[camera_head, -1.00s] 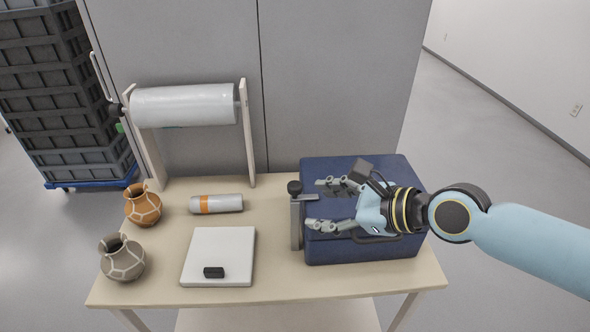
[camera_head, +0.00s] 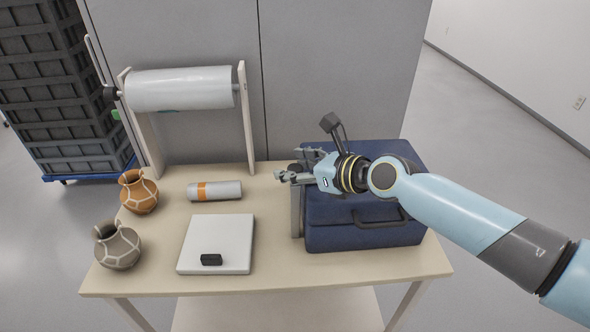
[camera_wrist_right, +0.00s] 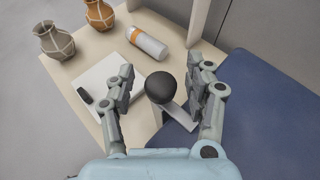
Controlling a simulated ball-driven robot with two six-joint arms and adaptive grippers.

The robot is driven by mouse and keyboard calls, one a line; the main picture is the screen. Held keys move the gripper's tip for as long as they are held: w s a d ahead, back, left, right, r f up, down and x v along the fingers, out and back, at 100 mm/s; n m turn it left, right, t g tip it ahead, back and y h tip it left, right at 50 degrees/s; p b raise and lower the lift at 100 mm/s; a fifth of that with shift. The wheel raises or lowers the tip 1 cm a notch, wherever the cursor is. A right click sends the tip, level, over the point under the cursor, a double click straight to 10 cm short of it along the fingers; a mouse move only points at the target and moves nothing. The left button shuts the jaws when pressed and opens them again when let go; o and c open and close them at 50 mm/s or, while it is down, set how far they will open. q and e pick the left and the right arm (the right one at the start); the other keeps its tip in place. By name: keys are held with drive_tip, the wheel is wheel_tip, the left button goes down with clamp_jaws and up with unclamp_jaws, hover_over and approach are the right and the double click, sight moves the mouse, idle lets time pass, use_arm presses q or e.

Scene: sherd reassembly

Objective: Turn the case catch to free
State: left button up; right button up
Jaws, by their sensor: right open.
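The blue case (camera_head: 362,218) lies on the right part of the table, its handle toward the front edge. The case catch is a grey metal bar (camera_head: 296,215) at the case's left side with a black round knob. In the right wrist view the knob (camera_wrist_right: 160,87) and the grey lever arm (camera_wrist_right: 180,117) show between my fingers. My right gripper (camera_head: 294,166) is open over the catch, with one finger on each side of the knob. Whether a finger touches the knob cannot be told. In the head view the gripper partly hides the knob. My left gripper is not in view.
A white board (camera_head: 217,240) with a small black block (camera_head: 211,260) lies left of the catch. A film roll stand (camera_head: 181,88) is behind.

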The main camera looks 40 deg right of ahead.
clamp_jaws()
drive_tip(key=shift+f+n+y+b, duration=0.25)
drive_tip(key=shift+n+y+b, duration=0.2)
drive_tip(key=shift+b, duration=0.45)
drive_tip(key=n+g+y+b, duration=0.2)
drive_tip(key=n+y+b, duration=0.2)
drive_tip(key=b, duration=0.1)
drive_tip(key=shift+d, duration=0.1)
drive_tip(key=n+g+y+b, duration=0.3)
drive_tip(key=n+g+y, duration=0.1)
drive_tip(key=n+g, duration=0.1)
drive_tip(key=shift+w+r, duration=0.15)
drive_tip(key=n+g+y+b, duration=0.1)
drive_tip(key=n+g, duration=0.1)
drive_tip(key=n+g+b, duration=0.1)
drive_tip(key=n+g, duration=0.1)
drive_tip(key=shift+g+y, duration=0.35)
drive_tip(key=shift+g, duration=0.05)
drive_tip(key=shift+n+g+b, duration=0.85)
drive_tip(key=shift+n+g, duration=0.4)
drive_tip(key=shift+g, duration=0.05)
drive_tip(key=shift+s, duration=0.2)
